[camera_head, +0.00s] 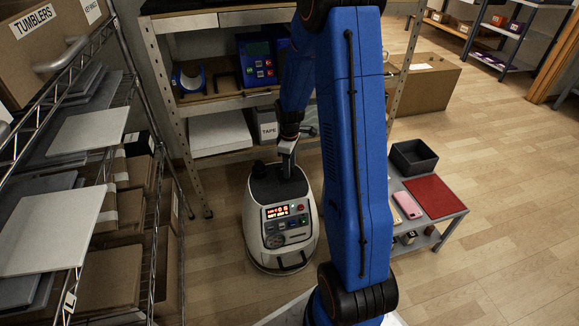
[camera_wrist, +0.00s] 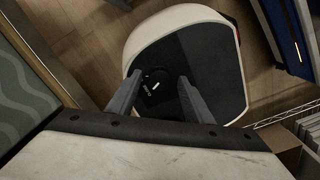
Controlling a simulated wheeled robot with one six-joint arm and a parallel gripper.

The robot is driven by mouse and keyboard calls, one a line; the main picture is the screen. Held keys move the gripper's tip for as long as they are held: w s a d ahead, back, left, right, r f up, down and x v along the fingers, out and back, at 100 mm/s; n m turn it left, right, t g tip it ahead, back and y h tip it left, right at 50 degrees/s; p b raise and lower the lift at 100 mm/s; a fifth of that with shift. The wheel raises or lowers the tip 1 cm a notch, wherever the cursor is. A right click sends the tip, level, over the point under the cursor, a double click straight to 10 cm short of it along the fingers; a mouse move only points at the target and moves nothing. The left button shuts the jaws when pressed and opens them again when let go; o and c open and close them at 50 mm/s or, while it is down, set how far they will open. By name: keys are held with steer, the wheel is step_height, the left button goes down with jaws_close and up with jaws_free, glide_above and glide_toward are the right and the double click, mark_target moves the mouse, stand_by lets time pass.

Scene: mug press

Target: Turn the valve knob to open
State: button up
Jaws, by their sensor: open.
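A rounded white machine (camera_head: 252,212) with a black top stands on the wood floor. Its front has a lit red display (camera_head: 277,211), buttons and a dial. In the wrist view the black top (camera_wrist: 212,72) fills the middle. A small dark round valve knob (camera_wrist: 157,84) with a white mark sits there, with a white label beside it. My gripper (camera_wrist: 157,88) is open, one finger on each side of the knob in the picture. I cannot tell whether the fingers touch it. In the head view my gripper (camera_head: 287,168) is over the machine's top and the knob is not distinguishable.
A low grey table (camera_head: 449,209) with a black bin (camera_head: 413,157), a red mat (camera_head: 436,196) and a pink phone (camera_head: 407,205) stands right of my arm. Shelves stand behind the machine, and a wire rack (camera_head: 151,225) stands at left. Floor is free at lower right.

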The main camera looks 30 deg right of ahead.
steer(key=c, duration=1.1)
steer(key=shift+o, duration=0.2)
steer(key=shift+m, duration=0.4)
steer(key=m, duration=0.3)
steer(key=shift+m, duration=0.4)
steer(key=m, duration=0.5)
steer(key=shift+m, duration=0.3)
steer(key=o, duration=1.1)
steer(key=shift+c, duration=0.2)
